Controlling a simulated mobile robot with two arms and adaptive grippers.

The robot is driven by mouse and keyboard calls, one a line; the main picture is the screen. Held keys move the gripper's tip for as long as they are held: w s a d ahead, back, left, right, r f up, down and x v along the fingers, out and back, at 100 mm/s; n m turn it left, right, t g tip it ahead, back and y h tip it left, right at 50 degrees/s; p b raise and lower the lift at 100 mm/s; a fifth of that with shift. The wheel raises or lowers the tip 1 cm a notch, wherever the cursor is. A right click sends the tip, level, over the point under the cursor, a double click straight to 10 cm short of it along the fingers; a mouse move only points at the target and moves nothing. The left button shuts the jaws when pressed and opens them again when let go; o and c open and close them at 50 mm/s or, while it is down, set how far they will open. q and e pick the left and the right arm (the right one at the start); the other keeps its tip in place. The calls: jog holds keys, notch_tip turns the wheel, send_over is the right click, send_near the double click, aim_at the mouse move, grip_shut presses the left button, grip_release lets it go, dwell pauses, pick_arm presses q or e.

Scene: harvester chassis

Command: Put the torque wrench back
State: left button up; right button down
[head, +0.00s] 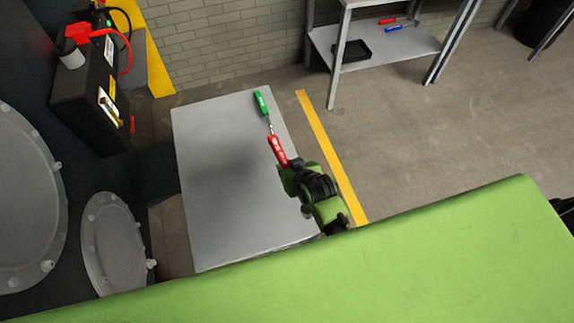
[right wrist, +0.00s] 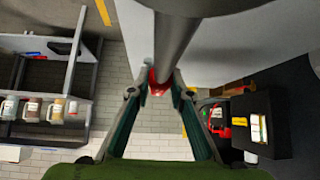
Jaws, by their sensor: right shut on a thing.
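My right gripper (head: 294,172) is over the right side of a grey tabletop (head: 215,130). It is shut on a red-handled tool (head: 278,151), which looks like the torque wrench. In the right wrist view the fingertips (right wrist: 160,86) close around its red part (right wrist: 157,84); a thick grey bar runs from there up toward the camera. A green-handled tool (head: 261,104) with a thin metal shaft lies in line beyond the red part; I cannot tell whether the two touch. My left gripper is not in view.
A large green surface (head: 430,250) fills the bottom. Behind is a metal shelf (head: 385,45) with a black tray and red and blue tools. Most of the tabletop is clear.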

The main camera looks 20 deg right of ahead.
jog(key=shift+r, duration=0.15)
jog(key=shift+f+b, duration=0.75)
jog(key=shift+f, duration=0.35)
jog(key=shift+f+b, duration=1.85)
jog(key=shift+f, duration=1.05)
jog(key=c, duration=1.8)
grip_release()
jog(key=shift+o, duration=0.2)
jog(key=shift+s, duration=0.1)
